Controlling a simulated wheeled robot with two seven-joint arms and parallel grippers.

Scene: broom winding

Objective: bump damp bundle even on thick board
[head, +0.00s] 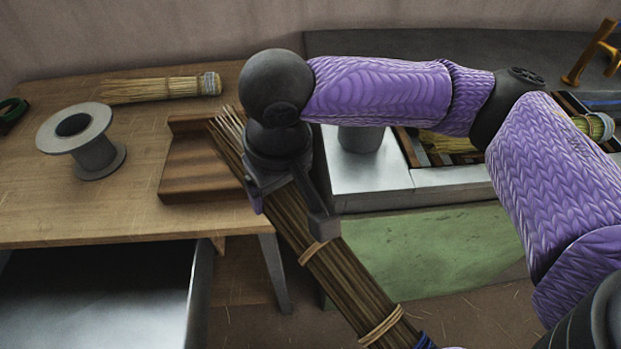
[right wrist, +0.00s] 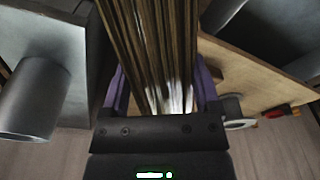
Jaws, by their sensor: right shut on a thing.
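The bundle (head: 335,265) is a long sheaf of brown stalks with tan bands around its lower part. It hangs tilted, its paler, loose end up beside the right side of the thick board in the head view. My right gripper (head: 287,208) is shut around the bundle above the bands. In the right wrist view the stalks (right wrist: 150,40) run between the two purple fingers. The thick board (head: 205,183) is brown wood with a raised back edge and lies on the table's right part. Whether the bundle touches the board is hidden. My left gripper is out of view.
A grey flanged spool (head: 95,155) and a finished-looking straw broom head (head: 160,88) sit on the wooden table (head: 60,215). A metal-topped bench (head: 365,170) with a grey cylinder stands right of the board. A green cloth or panel (head: 440,245) lies below it.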

